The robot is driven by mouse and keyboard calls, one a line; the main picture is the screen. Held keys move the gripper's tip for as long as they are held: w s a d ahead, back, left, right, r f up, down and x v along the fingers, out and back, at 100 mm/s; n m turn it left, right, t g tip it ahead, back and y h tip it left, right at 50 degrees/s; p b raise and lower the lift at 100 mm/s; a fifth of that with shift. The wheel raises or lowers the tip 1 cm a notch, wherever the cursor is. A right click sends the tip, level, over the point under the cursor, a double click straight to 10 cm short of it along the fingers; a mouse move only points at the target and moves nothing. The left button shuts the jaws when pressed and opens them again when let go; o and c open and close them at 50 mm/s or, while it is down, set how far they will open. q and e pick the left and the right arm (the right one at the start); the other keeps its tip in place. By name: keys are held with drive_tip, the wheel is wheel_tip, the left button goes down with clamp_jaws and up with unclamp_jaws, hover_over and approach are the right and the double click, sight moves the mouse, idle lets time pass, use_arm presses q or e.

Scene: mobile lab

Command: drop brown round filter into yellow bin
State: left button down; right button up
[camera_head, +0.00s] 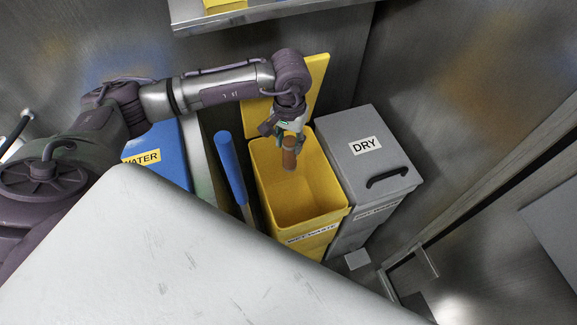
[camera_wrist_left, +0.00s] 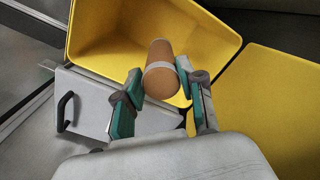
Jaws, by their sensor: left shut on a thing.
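The brown round filter (camera_head: 289,152) is held by my left gripper (camera_head: 289,137) over the open yellow bin (camera_head: 325,205) in the head view. In the left wrist view, the filter (camera_wrist_left: 160,68) is brown with a pale band. The fingers of my left gripper (camera_wrist_left: 160,95) are on either side of it, and the inside of the yellow bin (camera_wrist_left: 105,30) lies beyond. The bin's yellow lid (camera_head: 316,80) stands raised at the back; it also shows in the wrist view (camera_wrist_left: 275,110). My right gripper is not in view.
A grey bin labelled DRY (camera_head: 362,128) with a closed lid stands right of the yellow bin. A blue-handled object (camera_head: 231,165) stands to its left, and a blue WATER container (camera_head: 160,155) is further left. A white surface (camera_head: 190,250) fills the foreground.

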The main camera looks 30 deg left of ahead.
use_arm(q)
drive_tip(key=shift+f, duration=0.9)
drive_tip(key=c, duration=0.6)
unclamp_jaws()
wheel_tip(320, 180, up, 12)
drive_tip(key=shift+r, duration=0.1)
